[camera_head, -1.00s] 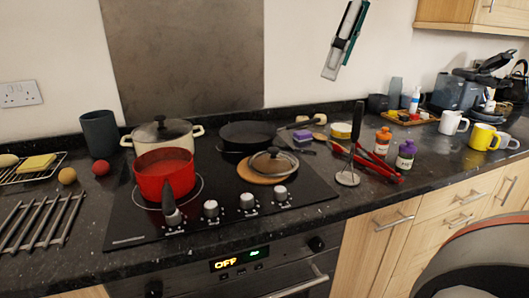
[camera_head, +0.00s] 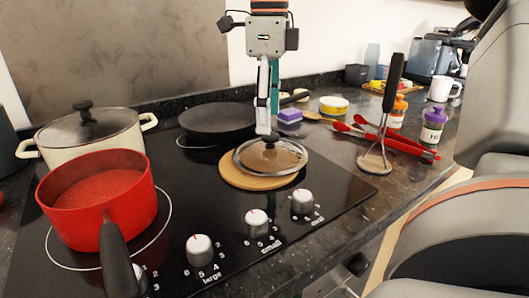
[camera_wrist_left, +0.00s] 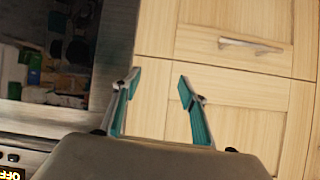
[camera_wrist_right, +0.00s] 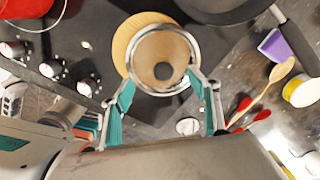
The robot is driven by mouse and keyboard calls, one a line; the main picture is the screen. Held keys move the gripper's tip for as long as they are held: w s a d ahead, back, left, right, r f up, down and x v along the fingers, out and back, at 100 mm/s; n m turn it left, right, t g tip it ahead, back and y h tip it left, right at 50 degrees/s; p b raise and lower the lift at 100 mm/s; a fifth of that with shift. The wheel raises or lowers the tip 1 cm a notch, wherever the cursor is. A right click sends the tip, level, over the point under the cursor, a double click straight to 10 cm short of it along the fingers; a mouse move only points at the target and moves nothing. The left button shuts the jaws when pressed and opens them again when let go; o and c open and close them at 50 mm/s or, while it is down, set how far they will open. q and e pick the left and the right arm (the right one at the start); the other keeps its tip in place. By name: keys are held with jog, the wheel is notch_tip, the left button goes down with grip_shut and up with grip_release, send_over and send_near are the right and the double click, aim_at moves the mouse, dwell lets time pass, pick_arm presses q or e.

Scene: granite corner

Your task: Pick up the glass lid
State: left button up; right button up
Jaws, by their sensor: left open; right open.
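The glass lid (camera_head: 284,156) has a metal rim and a dark round knob. It lies on a round wooden board (camera_head: 240,180) on the black hob. In the right wrist view the lid (camera_wrist_right: 145,48) lies just beyond my right gripper (camera_wrist_right: 166,98), whose fingers are open with the knob roughly between their lines. In the head view my right gripper (camera_head: 268,132) points down at the lid, its fingertips close to the knob; I cannot tell whether they touch it. My left gripper (camera_wrist_left: 156,78) is open and empty, facing wooden cabinet doors.
A red pot (camera_head: 92,196) and a lidded cream pot (camera_head: 88,130) stand to the left. A black frying pan (camera_head: 205,118) is behind the lid. Red tongs (camera_head: 400,144), a masher (camera_head: 390,90) and a purple sponge (camera_head: 290,115) lie or stand to the right.

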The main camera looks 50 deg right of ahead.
aim_at(271, 134)
jog(key=f, duration=0.2)
jog(key=f+b, duration=0.1)
jog(key=f, duration=0.2)
jog(key=shift+d+f, duration=0.3)
jog(key=shift+f, duration=0.05)
jog(key=shift+r, duration=0.1)
grip_shut()
